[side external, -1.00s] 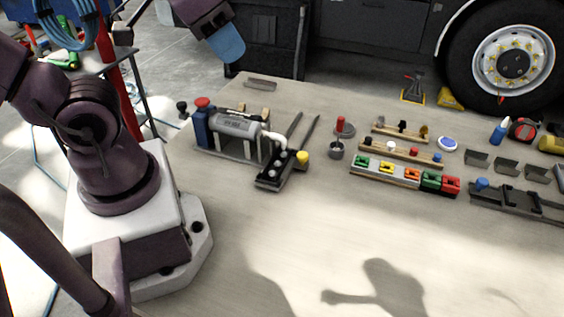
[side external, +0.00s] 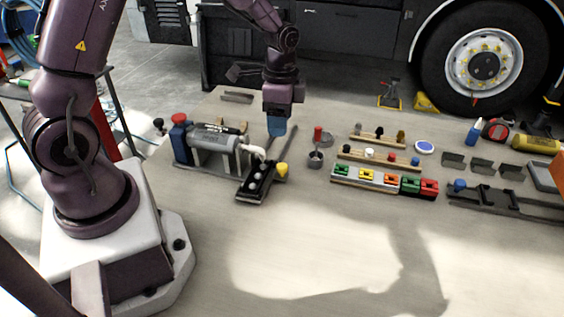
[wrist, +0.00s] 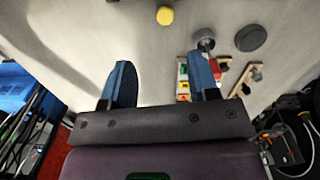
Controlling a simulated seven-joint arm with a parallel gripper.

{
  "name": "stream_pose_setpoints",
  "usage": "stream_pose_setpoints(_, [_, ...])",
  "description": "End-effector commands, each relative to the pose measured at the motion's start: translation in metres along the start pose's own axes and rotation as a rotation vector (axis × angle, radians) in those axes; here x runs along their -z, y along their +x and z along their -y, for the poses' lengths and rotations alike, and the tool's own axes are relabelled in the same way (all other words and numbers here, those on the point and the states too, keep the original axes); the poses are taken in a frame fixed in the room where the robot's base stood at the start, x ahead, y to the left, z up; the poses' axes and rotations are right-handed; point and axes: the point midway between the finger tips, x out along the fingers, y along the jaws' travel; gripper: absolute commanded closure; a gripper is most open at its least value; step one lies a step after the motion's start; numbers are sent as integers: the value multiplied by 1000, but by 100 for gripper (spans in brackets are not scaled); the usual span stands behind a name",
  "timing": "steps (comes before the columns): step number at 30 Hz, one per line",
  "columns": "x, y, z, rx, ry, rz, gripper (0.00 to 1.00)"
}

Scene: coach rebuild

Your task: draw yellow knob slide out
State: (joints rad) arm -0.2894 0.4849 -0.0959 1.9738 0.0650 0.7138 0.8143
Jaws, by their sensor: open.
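The yellow knob (side external: 281,170) stands at the right end of a black slide unit (side external: 250,194) with pale round pieces on top. The slide unit sits at the front of a grey cylinder assembly (side external: 212,138). In the wrist view the yellow knob (wrist: 165,15) shows at the top edge, and the slide unit cannot be made out. My gripper (side external: 277,130) points down above the bench, behind the knob in the side view and apart from it. Its blue fingers (wrist: 162,75) are spread with nothing between them in the wrist view.
A red-knobbed part (side external: 318,134) and a grey cup (side external: 315,159) stand right of the slide. A row of coloured blocks (side external: 366,176) and wooden racks (side external: 377,157) lie farther right. The front of the bench (side external: 330,250) is clear.

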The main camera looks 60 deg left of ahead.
Motion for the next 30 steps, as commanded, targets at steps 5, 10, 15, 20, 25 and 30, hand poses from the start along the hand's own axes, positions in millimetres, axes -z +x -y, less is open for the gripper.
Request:
stream_pose_setpoints(5, [4, -2, 4, 24, 118, -15, 45])
stream_pose_setpoints(10, [4, 14, 4, 21, 129, -13, 45])
stream_pose_setpoints(15, [4, 49, 4, 18, 128, -11, 45])
stream_pose_setpoints(20, [4, 82, 5, 18, 127, -11, 45])
stream_pose_setpoints(25, [5, 109, 6, 21, 126, -13, 45])
stream_pose_setpoints(30, [6, 123, 7, 22, 125, -14, 45])
